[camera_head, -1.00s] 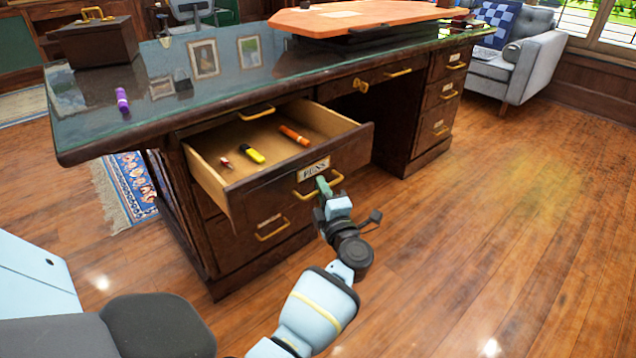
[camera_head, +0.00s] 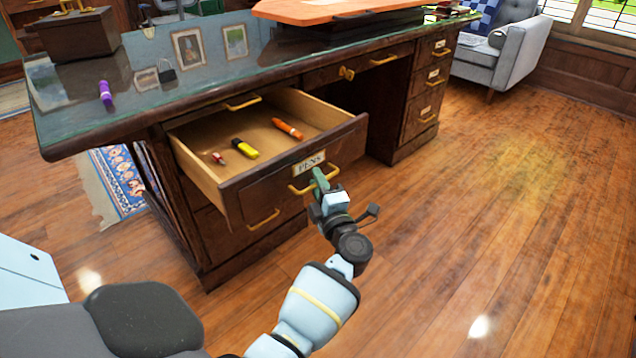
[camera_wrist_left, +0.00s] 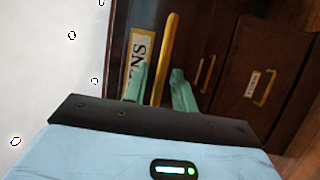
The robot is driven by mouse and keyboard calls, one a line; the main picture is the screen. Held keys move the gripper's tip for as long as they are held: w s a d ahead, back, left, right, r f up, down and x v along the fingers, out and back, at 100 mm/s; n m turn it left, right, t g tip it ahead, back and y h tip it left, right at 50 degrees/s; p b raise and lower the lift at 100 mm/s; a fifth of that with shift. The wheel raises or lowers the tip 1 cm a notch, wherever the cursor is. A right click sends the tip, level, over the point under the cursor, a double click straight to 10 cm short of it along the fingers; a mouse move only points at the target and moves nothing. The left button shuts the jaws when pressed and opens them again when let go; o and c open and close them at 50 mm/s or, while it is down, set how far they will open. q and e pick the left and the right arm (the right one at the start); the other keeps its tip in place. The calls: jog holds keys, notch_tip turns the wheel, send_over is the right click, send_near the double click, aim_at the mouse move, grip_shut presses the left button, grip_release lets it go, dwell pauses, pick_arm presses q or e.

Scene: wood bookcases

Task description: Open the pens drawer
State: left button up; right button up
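The pens drawer (camera_head: 270,186) stands well out from the left side of the dark desk, below its top. Its label reads PENS, and its brass handle (camera_head: 302,189) also shows in the left wrist view (camera_wrist_left: 167,60). A red-tipped pen, a yellow marker (camera_head: 245,148) and an orange marker (camera_head: 287,128) lie inside. My left gripper (camera_head: 321,181) is at the handle. My right gripper is not in view.
The desk (camera_head: 215,72) has a purple marker (camera_head: 105,92) and a dark box on top. Closed drawers sit below and at the right. A grey sofa (camera_head: 500,58) stands at the far right. The wood floor at the right is clear.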

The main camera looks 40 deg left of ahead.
pick_arm(q)
jog(key=shift+o, duration=0.2)
jog(key=shift+d, duration=0.1)
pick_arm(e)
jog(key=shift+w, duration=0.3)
pick_arm(q)
jog(key=p+v, duration=0.1)
jog(key=v, duration=0.6)
jog(key=shift+s+d, duration=0.2)
jog(key=shift+s, duration=0.05)
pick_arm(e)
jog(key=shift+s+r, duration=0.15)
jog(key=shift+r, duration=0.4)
pick_arm(q)
jog(key=shift+f, duration=0.1)
